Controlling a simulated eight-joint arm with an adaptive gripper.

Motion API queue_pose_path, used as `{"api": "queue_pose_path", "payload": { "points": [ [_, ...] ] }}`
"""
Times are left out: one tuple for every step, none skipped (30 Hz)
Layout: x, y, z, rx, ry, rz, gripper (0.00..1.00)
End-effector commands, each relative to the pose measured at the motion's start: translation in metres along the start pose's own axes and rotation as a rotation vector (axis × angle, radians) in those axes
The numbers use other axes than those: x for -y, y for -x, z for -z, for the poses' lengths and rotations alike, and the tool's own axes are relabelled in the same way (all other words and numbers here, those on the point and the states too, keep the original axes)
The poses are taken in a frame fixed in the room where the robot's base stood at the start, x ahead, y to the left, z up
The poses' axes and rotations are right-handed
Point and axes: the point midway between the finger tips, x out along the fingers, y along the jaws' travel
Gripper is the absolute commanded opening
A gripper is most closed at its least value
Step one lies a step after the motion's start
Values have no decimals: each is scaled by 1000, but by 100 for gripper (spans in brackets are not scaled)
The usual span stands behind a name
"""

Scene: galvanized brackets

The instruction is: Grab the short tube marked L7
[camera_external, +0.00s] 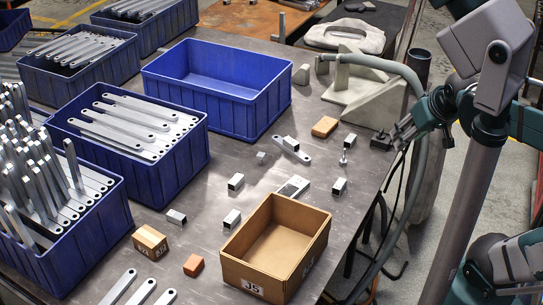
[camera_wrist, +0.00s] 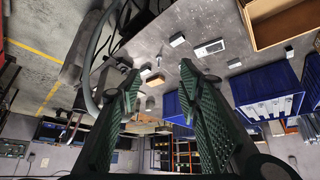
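Several short square metal tubes lie apart on the grey table: one left of centre (camera_external: 236,182), one by the cardboard box (camera_external: 232,218), one near the blue bins (camera_external: 177,216), one at the right (camera_external: 339,187) and one on a flat bracket (camera_external: 290,143). No L7 mark is legible on any of them. My gripper (camera_external: 405,130) hangs at the table's right edge, away from the tubes. In the wrist view its fingers (camera_wrist: 160,82) are spread apart with nothing held between them. Short tubes also show beyond them, one near the top (camera_wrist: 177,40).
An open cardboard box marked J5 (camera_external: 245,270) stands at the front. An empty blue bin (camera_external: 168,88) is at the back; other blue bins hold flat brackets. Small wooden blocks (camera_external: 325,126) lie about. A grey hose (camera_external: 395,68) and pale stand (camera_external: 358,95) are near my gripper.

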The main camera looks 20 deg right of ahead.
Motion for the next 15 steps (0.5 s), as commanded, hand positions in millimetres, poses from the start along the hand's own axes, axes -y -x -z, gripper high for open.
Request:
{"api": "queue_pose_path", "payload": {
  "points": [
    [5,-1,8,7,10,6,35],
    [7,-1,12,12,15,9,35],
    [11,-2,17,18,22,14,35],
    [14,-3,22,22,27,17,35],
    [17,-4,26,28,33,20,35],
    [21,-5,32,35,41,25,35],
    [24,-6,36,40,46,28,35],
    [27,-7,40,45,51,31,35],
    [31,-9,46,51,59,36,35],
    [34,-10,50,56,65,39,35],
    [38,-11,53,61,70,42,35],
    [42,-13,59,69,78,46,35],
    [45,-14,63,74,83,49,35],
    [49,-16,67,78,89,53,35],
    [54,-18,72,85,97,57,35]
  ]
}}
